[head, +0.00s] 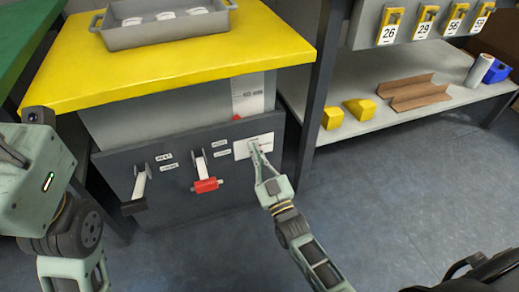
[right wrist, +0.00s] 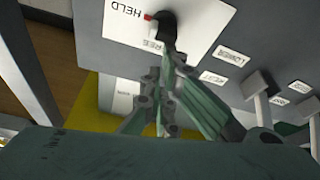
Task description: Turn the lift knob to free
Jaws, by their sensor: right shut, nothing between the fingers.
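The lift knob (right wrist: 165,22) is dark with a red mark, on a white plate (right wrist: 122,30) in the right wrist view. The red mark is beside the word HELD; a second word, apparently FREE, is partly covered. In the head view the plate (head: 240,150) is on the dark front panel of the yellow-topped station. My right gripper (head: 256,150) is shut and empty, its fingertips at the knob; I cannot tell whether they touch. They also show in the right wrist view (right wrist: 168,58). My left gripper (head: 12,152) is at the left edge, its fingers unclear.
A black-handled lever (head: 138,190) and a red-handled lever (head: 204,178) stick out left of the plate. A grey tray (head: 150,38) sits on the yellow top (head: 150,75). A shelf (head: 410,112) with yellow blocks stands at the right. The floor in front is clear.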

